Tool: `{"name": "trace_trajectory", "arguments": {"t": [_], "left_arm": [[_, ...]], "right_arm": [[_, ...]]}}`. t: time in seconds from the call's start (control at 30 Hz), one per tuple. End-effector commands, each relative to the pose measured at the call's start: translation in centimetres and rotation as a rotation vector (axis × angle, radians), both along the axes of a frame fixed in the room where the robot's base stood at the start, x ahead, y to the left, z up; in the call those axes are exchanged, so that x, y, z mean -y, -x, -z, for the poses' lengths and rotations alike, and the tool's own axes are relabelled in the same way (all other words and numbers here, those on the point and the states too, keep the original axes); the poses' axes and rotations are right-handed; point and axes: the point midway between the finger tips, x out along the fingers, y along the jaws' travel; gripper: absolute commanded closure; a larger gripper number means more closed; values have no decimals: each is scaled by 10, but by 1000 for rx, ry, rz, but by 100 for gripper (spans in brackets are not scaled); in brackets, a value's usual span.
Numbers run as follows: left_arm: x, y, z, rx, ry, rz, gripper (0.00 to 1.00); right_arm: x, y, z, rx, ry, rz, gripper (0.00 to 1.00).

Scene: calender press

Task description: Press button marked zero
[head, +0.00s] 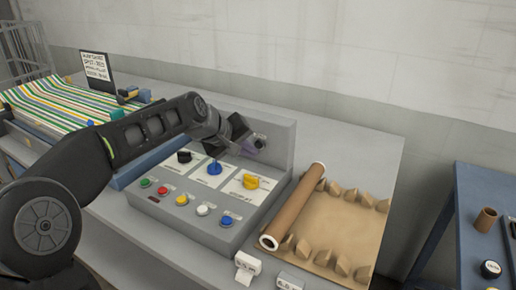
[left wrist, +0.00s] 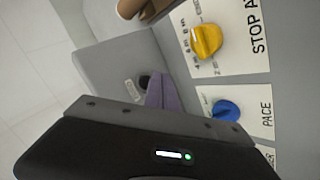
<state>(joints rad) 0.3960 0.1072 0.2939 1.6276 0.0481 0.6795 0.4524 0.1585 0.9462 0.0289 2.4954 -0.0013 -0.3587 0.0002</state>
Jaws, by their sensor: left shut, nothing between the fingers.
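A grey control panel (head: 262,218) has an upright back part. A small dark button (head: 261,137) with a pale label sits on that upright part; it also shows in the left wrist view (left wrist: 144,81), partly covered by my fingers. My left gripper (head: 250,148) is shut and empty, its purple fingertips (left wrist: 156,86) close to this button; I cannot tell whether they touch it. On the sloped front are green (head: 145,183), red (head: 163,190), yellow (head: 182,199), white (head: 203,209) and blue (head: 227,221) buttons. I cannot read a zero on any.
Black (head: 184,156), blue (head: 214,168) and yellow (head: 251,182) knobs stand on white label plates near my left gripper. A brown roll (head: 294,204) and a tan sheet with lumps (head: 345,228) lie to the right. A striped web (head: 62,103) runs at the left.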

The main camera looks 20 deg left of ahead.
Motion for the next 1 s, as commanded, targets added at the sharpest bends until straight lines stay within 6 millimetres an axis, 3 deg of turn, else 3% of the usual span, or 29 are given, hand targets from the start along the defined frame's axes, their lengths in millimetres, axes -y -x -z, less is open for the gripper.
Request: {"name": "trace_trajectory", "arguments": {"t": [0.43, 1.0], "left_arm": [[-1, 4, 1, 1, -1, 0, 100], [-7, 50, 1, 0, -1, 1, 100]], "right_arm": [[0, 0, 4, 0, 0, 0, 64], [0, 0, 34, 0, 0, 0, 64]]}}
